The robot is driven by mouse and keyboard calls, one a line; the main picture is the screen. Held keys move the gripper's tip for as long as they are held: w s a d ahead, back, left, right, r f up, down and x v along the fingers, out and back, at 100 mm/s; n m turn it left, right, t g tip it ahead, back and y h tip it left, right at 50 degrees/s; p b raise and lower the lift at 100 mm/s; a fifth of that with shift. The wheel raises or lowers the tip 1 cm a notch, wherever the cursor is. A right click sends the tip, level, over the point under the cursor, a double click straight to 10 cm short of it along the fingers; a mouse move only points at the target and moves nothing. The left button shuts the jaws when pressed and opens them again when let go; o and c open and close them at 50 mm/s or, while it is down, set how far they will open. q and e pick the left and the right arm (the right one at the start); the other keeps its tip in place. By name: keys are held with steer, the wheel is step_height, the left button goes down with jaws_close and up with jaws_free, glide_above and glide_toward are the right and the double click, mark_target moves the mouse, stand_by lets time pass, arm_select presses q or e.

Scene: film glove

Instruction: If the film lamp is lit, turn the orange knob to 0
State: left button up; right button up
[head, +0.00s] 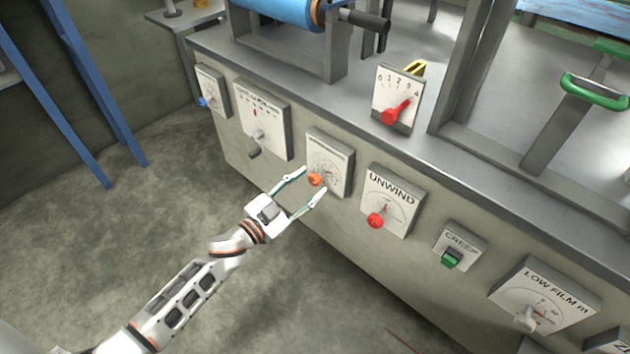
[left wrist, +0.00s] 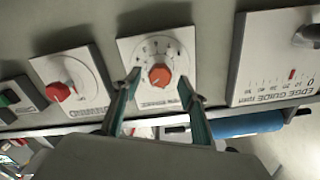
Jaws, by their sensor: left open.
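The orange knob (head: 316,180) sits on a white dial plate (head: 339,155) on the front of the grey machine. In the left wrist view the orange knob (left wrist: 160,75) is at the centre of its dial, with marks around it too small to read. My left gripper (head: 314,183) is open, its two fingers on either side of the knob; in the left wrist view the fingers (left wrist: 160,84) flank it with gaps. Contact cannot be told. I cannot make out a film lamp in either view. My right gripper is not in view.
The UNWIND dial with a red knob (head: 375,221) is right of the orange knob. Further right are the CREEP switch (head: 451,257) and LOW FILM dial (head: 546,291). To the left is a slider plate (head: 265,118). A red-handled selector (head: 395,112) stands on top. The floor before the machine is clear.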

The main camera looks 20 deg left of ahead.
arm_select(q)
steer(key=shift+x, duration=0.85)
steer(key=shift+w+d, duration=0.15)
steer(key=shift+w, duration=0.2)
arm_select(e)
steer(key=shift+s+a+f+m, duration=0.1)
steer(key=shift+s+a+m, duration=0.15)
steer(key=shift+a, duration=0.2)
arm_select(q)
steer(key=shift+c, duration=0.2)
steer(key=c, duration=1)
steer(key=shift+c, duration=0.2)
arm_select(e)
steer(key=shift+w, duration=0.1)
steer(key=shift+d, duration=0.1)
